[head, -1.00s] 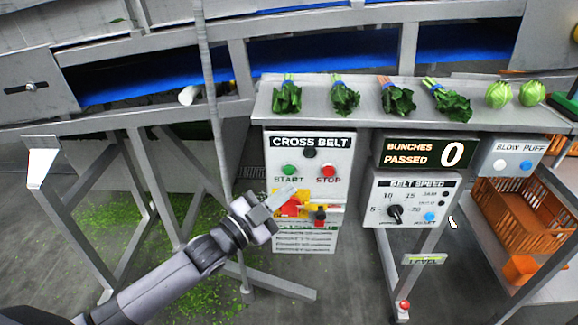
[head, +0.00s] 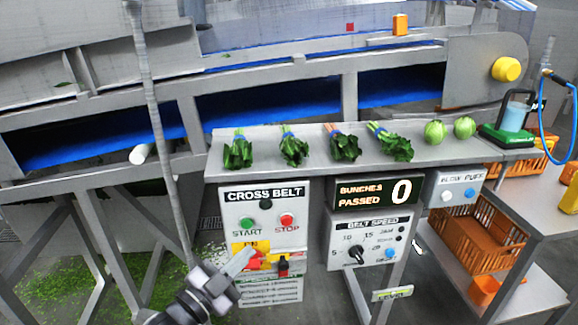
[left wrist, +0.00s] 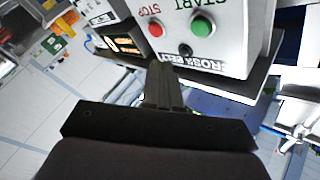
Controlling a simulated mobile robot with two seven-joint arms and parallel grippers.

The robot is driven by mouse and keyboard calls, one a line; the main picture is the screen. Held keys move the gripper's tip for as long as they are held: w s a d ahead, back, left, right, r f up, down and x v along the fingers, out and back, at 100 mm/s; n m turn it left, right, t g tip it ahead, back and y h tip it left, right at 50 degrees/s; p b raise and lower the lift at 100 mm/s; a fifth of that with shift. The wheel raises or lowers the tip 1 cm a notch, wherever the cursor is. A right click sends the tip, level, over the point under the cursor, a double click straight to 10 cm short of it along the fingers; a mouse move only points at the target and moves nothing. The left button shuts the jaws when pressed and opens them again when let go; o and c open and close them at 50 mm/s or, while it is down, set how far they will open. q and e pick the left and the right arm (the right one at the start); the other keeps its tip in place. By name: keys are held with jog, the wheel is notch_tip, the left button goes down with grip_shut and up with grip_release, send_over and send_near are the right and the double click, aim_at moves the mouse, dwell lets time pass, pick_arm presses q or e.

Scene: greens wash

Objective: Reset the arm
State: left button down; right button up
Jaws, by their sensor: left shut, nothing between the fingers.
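My left gripper (head: 236,266) is shut with nothing held. In the head view it is in front of the lower part of the cross belt control box (head: 229,212), over the yellow and red switch panel (head: 262,248). Whether it touches the panel I cannot tell. In the left wrist view its closed fingers (left wrist: 163,88) point toward the box, which shows upside down with its green start button (left wrist: 202,26) and red stop button (left wrist: 155,28). My right gripper is not in view.
A shelf (head: 260,168) above the box holds several bunches of greens and two round green heads. A belt speed box (head: 340,240) and a bunches counter (head: 374,192) reading 0 are to the right. Orange crates (head: 480,240) stand on a rack at right. A blue belt (head: 270,104) runs behind.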

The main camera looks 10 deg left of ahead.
pick_arm(q)
jog(key=s+a+f+n+g+y, duration=0.2)
jog(key=s+f+n, duration=0.3)
jog(key=s+f, duration=0.5)
jog(key=s+a+f+n+g+y, duration=0.2)
jog(key=s+f+n+g+y, duration=0.2)
jog(key=s+f, duration=0.5)
jog(key=s+n+y, duration=0.1)
jog(key=s, duration=0.2)
jog(key=shift+f+n+g, duration=0.3)
jog(key=shift+f+g, duration=0.1)
jog(key=shift+a, duration=0.15)
